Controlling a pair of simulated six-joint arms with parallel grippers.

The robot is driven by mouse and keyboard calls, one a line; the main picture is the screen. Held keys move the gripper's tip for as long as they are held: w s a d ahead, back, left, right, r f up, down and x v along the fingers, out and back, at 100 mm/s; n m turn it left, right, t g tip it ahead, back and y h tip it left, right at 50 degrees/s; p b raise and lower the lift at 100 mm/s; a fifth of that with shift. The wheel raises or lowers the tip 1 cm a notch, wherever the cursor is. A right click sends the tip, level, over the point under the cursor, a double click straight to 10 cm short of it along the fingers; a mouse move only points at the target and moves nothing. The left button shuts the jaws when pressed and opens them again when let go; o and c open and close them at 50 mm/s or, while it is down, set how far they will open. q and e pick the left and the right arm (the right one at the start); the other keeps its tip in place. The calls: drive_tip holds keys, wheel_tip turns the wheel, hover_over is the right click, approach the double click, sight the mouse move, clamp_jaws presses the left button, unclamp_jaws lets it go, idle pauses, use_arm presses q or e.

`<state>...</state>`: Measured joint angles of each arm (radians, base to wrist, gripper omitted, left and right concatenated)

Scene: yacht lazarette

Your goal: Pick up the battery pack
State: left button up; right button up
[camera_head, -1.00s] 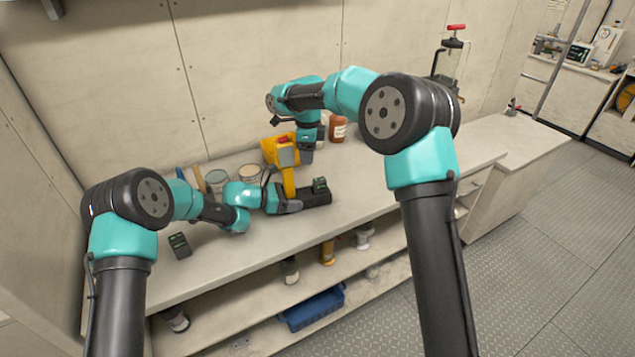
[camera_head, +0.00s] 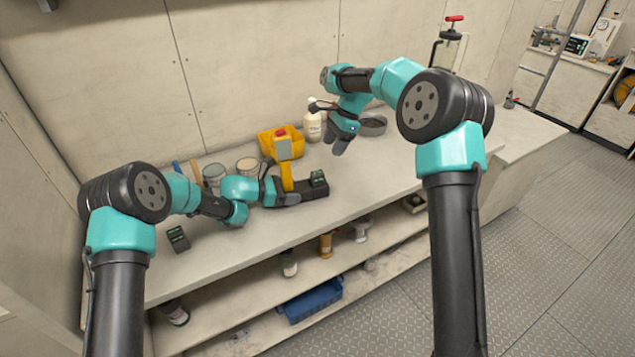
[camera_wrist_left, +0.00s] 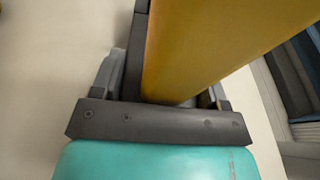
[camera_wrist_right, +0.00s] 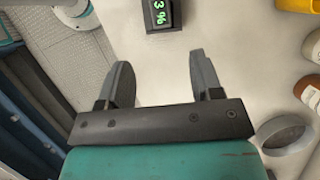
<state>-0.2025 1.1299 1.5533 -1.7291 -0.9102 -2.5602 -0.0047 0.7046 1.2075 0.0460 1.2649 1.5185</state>
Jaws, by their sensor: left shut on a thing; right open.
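A yellow power tool (camera_head: 287,175) with a black foot lies on the counter. A black block with a green readout (camera_head: 318,179), seemingly a battery pack, sits at that foot; a block with a green readout (camera_wrist_right: 161,15) also shows in the right wrist view, beyond the open fingers. My left gripper (camera_head: 278,196) is shut on the yellow handle (camera_wrist_left: 205,50). A second black block with a green readout (camera_head: 178,239) lies apart at the counter's left. My right gripper (camera_head: 340,150) is open and empty, its fingers (camera_wrist_right: 155,85) above the counter.
A yellow bin (camera_head: 268,143), paint cans (camera_head: 247,166), a white bottle (camera_head: 312,125) and a grey round dish (camera_head: 372,125) stand at the back. Shelves below hold a blue crate (camera_head: 312,299) and containers. The counter's right front is clear.

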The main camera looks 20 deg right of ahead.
sight(320, 172)
drive_tip(key=shift+f, duration=0.1)
drive_tip(key=x, duration=0.6)
drive_tip(key=shift+a+f, duration=0.2)
drive_tip(key=shift+f, duration=0.1)
drive_tip(key=shift+x, duration=2.6)
drive_tip(key=shift+w+a, duration=0.1)
drive_tip(key=shift+w, duration=0.05)
use_arm(q)
drive_tip(key=shift+r, duration=0.1)
use_arm(e)
drive_tip(key=shift+r, duration=0.1)
drive_tip(key=c, duration=1.1)
drive_tip(key=shift+o, duration=0.2)
